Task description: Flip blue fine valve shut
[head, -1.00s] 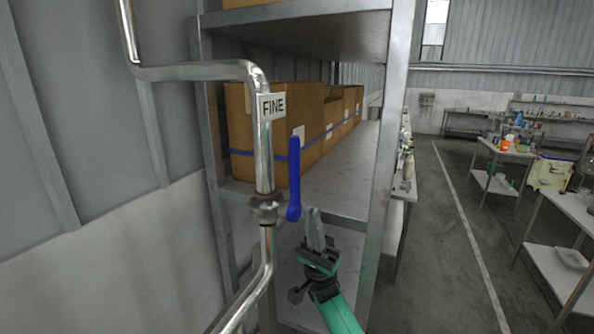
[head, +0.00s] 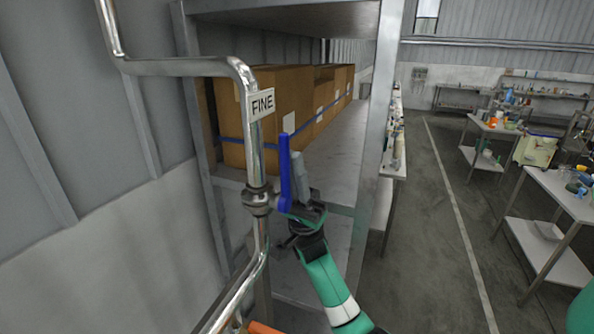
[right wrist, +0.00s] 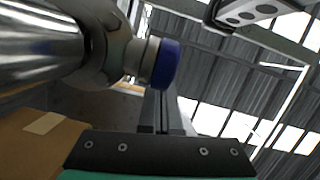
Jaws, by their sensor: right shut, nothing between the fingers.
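The blue valve handle (head: 285,172) stands upright on the right side of the metal pipe (head: 246,140), beside the pipe fitting below the FINE label (head: 261,104). My right gripper (head: 298,168) is shut and empty, its fingers pointing up just right of the handle. In the head view the fingers overlap the handle's right edge; whether they touch it I cannot tell. In the right wrist view the blue handle (right wrist: 165,64) shows end-on, above and just beyond the closed fingers (right wrist: 161,110). My left gripper is not in view.
A metal shelf (head: 345,140) with cardboard boxes (head: 265,85) stands behind the pipe. Its front post (head: 377,110) rises right of my gripper. Tables (head: 560,200) with items stand at the far right, across open floor.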

